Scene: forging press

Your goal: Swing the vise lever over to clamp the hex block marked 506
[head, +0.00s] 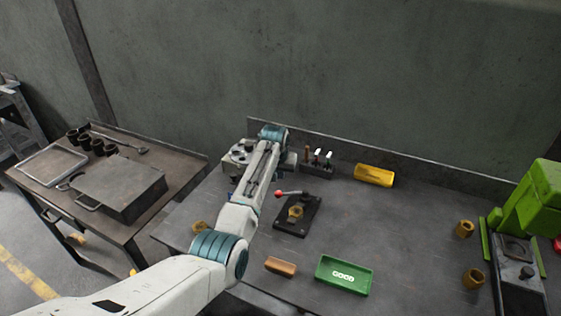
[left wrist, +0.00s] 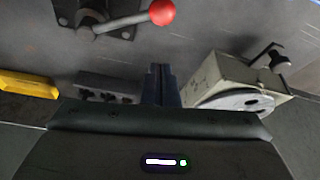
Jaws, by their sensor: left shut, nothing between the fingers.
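The vise (head: 297,222) is a dark plate on the bench with a brass hex block (head: 295,212) in it. The marking on the block is too small to read. Its lever (head: 291,192) ends in a red knob (head: 278,194) pointing left; the knob also shows at the top of the left wrist view (left wrist: 162,12). My left gripper (left wrist: 162,84) is shut and empty, apart from the knob. In the head view it sits behind the vise, largely hidden by my forearm. My right gripper is not in view.
A grey device with a round disc (head: 238,156) stands left of my gripper, a small tool rack (head: 317,162) right of it. A yellow tray (head: 374,175), a green GOOD tray (head: 343,275) and a brown block (head: 280,266) lie around the vise. A green press (head: 530,205) stands far right.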

